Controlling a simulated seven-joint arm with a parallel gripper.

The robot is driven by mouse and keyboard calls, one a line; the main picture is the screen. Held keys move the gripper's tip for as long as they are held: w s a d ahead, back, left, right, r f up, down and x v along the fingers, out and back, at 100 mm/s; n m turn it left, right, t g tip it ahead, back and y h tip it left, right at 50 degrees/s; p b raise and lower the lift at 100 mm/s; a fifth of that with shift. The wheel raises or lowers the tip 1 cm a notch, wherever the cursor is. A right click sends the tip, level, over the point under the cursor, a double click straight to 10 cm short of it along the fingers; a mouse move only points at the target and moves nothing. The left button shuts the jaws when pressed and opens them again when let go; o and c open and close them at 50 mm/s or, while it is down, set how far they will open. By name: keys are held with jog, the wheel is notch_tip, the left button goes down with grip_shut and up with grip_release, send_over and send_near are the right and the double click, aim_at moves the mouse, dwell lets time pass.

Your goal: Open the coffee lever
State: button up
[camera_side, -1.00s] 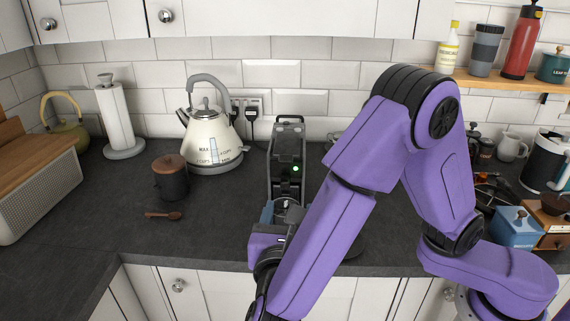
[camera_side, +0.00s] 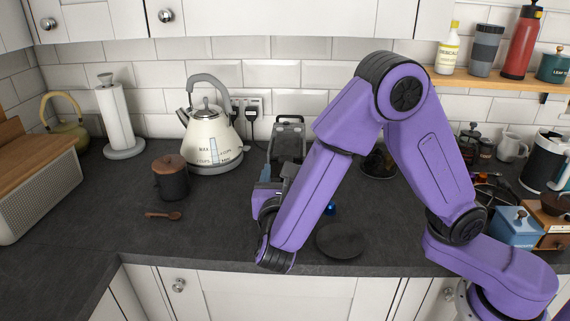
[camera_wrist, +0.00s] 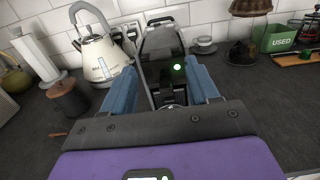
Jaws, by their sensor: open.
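The dark grey coffee machine (camera_side: 288,130) stands against the back wall, partly hidden by my arm in the side view. In the wrist view the machine (camera_wrist: 162,45) is straight ahead, with a lit green light. A thin grey bar (camera_wrist: 146,88), perhaps the lever, runs along its left front, between my fingers. My gripper (camera_wrist: 162,92) is open, with one blue finger on each side of the machine's front. In the side view my gripper (camera_side: 277,174) is close in front of the machine. I cannot tell whether a finger touches the bar.
A cream kettle (camera_side: 212,138) stands left of the machine, with a dark canister (camera_side: 171,180) and a brown scoop (camera_side: 163,215) farther left. A dark round disc (camera_side: 341,241) and a small blue object (camera_side: 330,208) lie at right. The front left worktop is clear.

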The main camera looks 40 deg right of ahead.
aim_at(287, 147)
jog(key=shift+x, duration=2.25)
grip_shut()
